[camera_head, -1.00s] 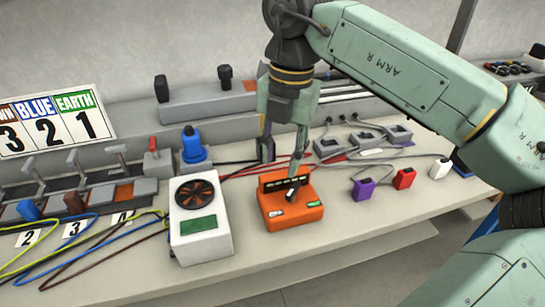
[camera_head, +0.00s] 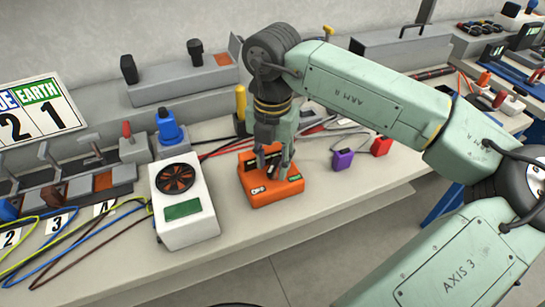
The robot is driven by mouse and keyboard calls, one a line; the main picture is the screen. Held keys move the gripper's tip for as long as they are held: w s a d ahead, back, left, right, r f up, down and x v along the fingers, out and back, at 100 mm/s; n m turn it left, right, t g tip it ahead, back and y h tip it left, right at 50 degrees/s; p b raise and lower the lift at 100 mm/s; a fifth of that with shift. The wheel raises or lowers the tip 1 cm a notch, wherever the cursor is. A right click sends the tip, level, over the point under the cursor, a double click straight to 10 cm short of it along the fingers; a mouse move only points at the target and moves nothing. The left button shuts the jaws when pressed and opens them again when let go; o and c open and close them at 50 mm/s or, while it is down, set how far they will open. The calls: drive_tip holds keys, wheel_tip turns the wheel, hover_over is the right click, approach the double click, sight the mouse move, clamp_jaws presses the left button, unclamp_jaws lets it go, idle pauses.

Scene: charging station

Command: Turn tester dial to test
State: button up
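The orange tester (camera_head: 275,195) sits on the bench with a row of dark slots at its back and a white-and-black mark and a green label on its front. Its black dial (camera_head: 272,169) is on top, partly hidden by my fingers. My gripper (camera_head: 273,168) points down over the tester, with a finger on either side of the dial. I cannot tell whether the fingers touch it. The dial's exact setting cannot be read.
A white box with a fan (camera_head: 185,215) stands close left of the tester. A purple block (camera_head: 342,159) and a red block (camera_head: 381,146) lie to the right. Cables run behind. The bench front (camera_head: 320,195) is clear.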

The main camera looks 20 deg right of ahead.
drive_tip(key=shift+f, duration=0.15)
drive_tip(key=shift+c, duration=0.3)
clamp_jaws()
